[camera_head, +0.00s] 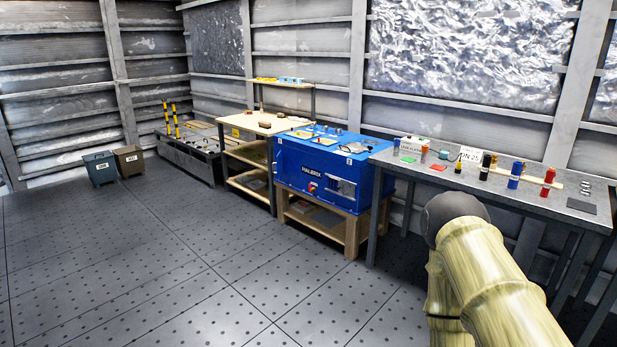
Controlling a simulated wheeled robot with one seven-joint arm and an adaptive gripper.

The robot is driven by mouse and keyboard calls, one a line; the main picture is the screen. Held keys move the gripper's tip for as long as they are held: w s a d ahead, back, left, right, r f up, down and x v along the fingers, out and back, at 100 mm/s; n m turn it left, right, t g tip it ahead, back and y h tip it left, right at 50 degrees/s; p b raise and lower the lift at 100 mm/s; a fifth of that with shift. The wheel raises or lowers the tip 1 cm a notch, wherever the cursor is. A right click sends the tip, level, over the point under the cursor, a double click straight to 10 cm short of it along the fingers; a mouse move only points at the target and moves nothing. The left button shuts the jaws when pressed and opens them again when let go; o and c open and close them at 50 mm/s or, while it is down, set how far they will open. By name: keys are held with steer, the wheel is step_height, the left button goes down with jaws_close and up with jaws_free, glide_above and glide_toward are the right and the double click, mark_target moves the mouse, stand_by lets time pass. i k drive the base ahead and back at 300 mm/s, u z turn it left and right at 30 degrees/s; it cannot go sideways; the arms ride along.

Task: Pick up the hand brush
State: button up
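I cannot make out a hand brush for certain in the head view; many items on the benches are too small to tell. My arm reaches in from the lower right and hides part of the floor and the right table's front. My gripper does not show. The wooden workbench (238,122) holds a few small dark items on its top, too small to name. The grey table (425,184) at the right carries several small coloured items.
A blue cabinet (293,172) on a wooden stand is between the workbench and the grey table. A low dark platform (190,160) with yellow-black posts stands at the back. Two bins (100,170) (129,161) stand at the left. The perforated floor (150,260) in front is clear.

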mark_target(267, 125)
steer(key=z, duration=0.15)
steer(key=i, duration=2.1)
steer(key=u, duration=0.25)
steer(key=i, duration=2.2)
steer(key=u, duration=0.35)
steer(key=i, duration=0.85)
steer(key=u, duration=0.15)
steer(key=k, duration=0.3)
steer(key=z, duration=0.05)
